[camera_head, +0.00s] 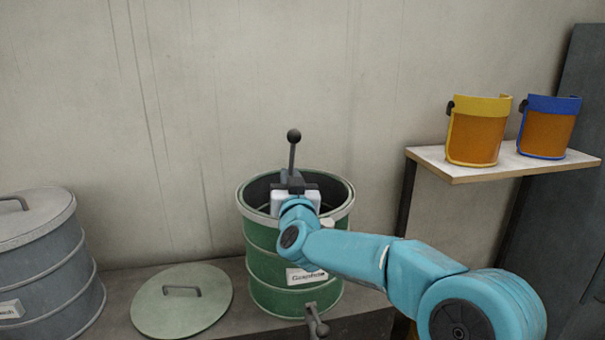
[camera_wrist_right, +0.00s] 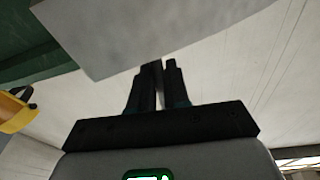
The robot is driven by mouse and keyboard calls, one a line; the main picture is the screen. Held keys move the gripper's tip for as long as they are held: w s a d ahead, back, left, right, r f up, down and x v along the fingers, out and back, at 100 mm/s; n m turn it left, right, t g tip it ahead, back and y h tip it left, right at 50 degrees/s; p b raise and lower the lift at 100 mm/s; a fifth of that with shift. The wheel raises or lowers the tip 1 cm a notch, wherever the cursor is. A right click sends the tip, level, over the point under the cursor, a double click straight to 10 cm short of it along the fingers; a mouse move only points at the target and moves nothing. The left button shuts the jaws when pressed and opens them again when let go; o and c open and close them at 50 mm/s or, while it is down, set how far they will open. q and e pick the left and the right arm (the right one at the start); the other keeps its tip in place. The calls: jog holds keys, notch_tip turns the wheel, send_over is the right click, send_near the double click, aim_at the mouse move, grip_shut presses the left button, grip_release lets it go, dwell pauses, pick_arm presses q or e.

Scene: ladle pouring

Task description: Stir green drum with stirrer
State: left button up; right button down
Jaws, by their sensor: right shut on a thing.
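The green drum (camera_head: 262,262) stands open on the bench in the middle of the head view, with a white label on its front. The stirrer (camera_head: 292,155) is a grey rod topped by a black ball knob, standing nearly upright above the drum's mouth. My right gripper (camera_head: 292,182) is over the drum's opening and shut on the stirrer's rod below the knob. The stirrer's lower end is hidden by the gripper and drum wall. The right gripper's dark fingers (camera_wrist_right: 158,88) are close together in the wrist view. My left gripper is out of view.
A round green lid (camera_head: 182,315) lies on the bench left of the drum. A lidded grey drum (camera_head: 55,275) stands at far left. A tap (camera_head: 316,322) protrudes at the green drum's base.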

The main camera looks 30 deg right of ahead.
jog(key=shift+a+r, duration=0.1)
jog(key=shift+a, duration=0.1)
notch_tip(320, 180, up, 29)
jog(key=p, duration=1.6)
jog(key=shift+a+r+p, duration=0.2)
jog(key=shift+p, duration=0.1)
jog(key=shift+w, duration=0.1)
dwell(0.4)
